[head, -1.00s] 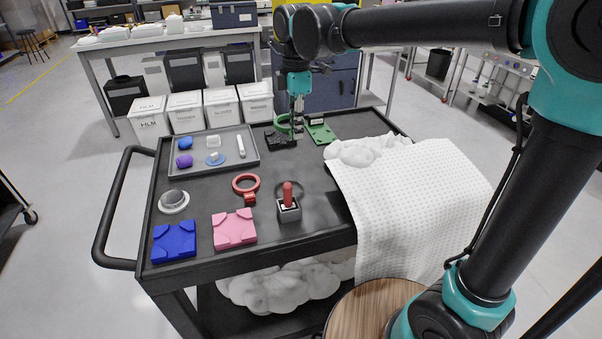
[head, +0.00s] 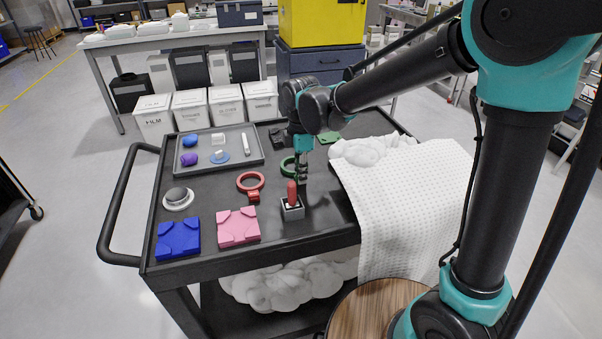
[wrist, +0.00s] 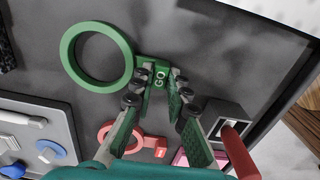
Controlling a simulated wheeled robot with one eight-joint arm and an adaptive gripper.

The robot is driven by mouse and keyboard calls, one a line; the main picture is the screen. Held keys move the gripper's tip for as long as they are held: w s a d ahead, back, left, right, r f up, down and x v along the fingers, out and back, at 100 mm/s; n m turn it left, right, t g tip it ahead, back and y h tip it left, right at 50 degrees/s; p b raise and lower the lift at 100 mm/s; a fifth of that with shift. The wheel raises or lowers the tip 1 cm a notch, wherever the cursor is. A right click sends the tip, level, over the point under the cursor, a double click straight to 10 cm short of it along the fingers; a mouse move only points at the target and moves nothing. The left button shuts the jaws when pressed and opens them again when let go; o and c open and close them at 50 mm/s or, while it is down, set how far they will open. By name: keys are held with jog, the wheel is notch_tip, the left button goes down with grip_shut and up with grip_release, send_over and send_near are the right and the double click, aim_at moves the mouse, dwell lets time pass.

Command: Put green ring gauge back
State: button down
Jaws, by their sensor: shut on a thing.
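The green ring gauge (head: 284,167) has a tab marked GO. My gripper (head: 302,174) is shut on that tab, and the ring sticks out to the left over the black cart top. In the wrist view the ring (wrist: 67,52) is in full sight at the upper left, with its tab between my fingertips (wrist: 158,82). Its exact height above the cart cannot be told. A flat green block (head: 328,137) lies at the back, partly hidden by my arm. A red ring gauge (head: 241,182) lies on the cart, left of my gripper.
A grey block with a red-handled plug (head: 292,195) stands just in front of my gripper. Pink (head: 238,227) and blue (head: 178,239) blocks lie at the front. A grey tray (head: 258,158) is at the left. A white cloth (head: 410,190) covers the right side.

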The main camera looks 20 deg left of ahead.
jog(key=shift+f, duration=0.1)
jog(key=c, duration=1.5)
grip_release()
notch_tip(320, 180, up, 12)
jog(key=shift+r, duration=0.15)
